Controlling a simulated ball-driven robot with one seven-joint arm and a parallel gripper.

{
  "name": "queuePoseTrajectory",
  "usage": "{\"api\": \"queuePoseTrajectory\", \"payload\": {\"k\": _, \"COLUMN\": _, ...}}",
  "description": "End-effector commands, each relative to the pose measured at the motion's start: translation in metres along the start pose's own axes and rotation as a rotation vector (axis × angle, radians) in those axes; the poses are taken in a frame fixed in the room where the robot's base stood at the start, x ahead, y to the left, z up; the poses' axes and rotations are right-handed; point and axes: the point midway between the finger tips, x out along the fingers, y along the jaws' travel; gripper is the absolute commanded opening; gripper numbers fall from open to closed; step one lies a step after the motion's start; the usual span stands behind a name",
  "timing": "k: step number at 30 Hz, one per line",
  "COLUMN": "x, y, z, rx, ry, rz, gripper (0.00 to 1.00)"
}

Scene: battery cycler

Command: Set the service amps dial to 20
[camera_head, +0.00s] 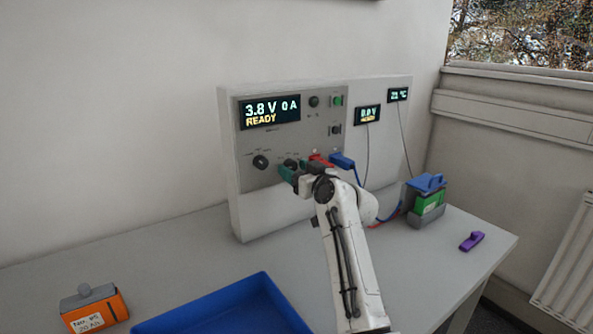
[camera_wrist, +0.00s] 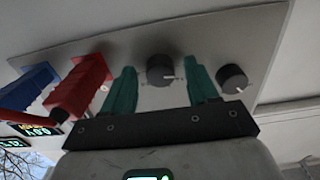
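The cycler panel (camera_head: 246,140) stands upright at the back of the bench; its main display (camera_head: 271,112) reads 3.8 V, 0 A, READY. Two black dials sit low on the panel. The left dial (camera_head: 261,162) is clear of my gripper and also shows in the wrist view (camera_wrist: 232,78). The other dial (camera_wrist: 160,70) lies between my teal fingers in the wrist view, with a gap on each side; its pointer mark is toward the right there. My gripper (camera_wrist: 161,92) is open at the panel. The dial labels are too small to read.
A red plug (camera_wrist: 80,85) and a blue plug (camera_head: 342,161) sit beside my gripper on the panel. A blue tray (camera_head: 225,312) and an orange battery (camera_head: 93,309) are in front. A green-and-blue battery holder (camera_head: 428,200) and a purple item (camera_head: 472,241) lie right.

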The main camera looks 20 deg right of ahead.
Motion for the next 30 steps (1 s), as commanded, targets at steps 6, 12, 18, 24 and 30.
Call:
{"api": "queuePoseTrajectory", "payload": {"k": 6, "x": -0.0002, "y": 0.0, "z": 0.0002, "rx": 0.0, "ry": 0.0, "rz": 0.0, "gripper": 0.37}}
{"api": "queuePoseTrajectory", "payload": {"k": 12, "x": -0.0002, "y": 0.0, "z": 0.0002, "rx": 0.0, "ry": 0.0, "rz": 0.0, "gripper": 0.18}}
{"api": "queuePoseTrajectory", "payload": {"k": 18, "x": -0.0003, "y": 0.0, "z": 0.0002, "rx": 0.0, "ry": -0.001, "rz": 0.0, "gripper": 0.04}}
{"api": "queuePoseTrajectory", "payload": {"k": 24, "x": -0.0003, "y": 0.0, "z": -0.0001, "rx": 0.023, "ry": -0.001, "rz": 0.0, "gripper": 0.04}}
{"api": "queuePoseTrajectory", "payload": {"k": 30, "x": -0.0002, "y": -0.0002, "z": -0.0008, "rx": 0.112, "ry": -0.001, "rz": 0.0, "gripper": 0.04}}
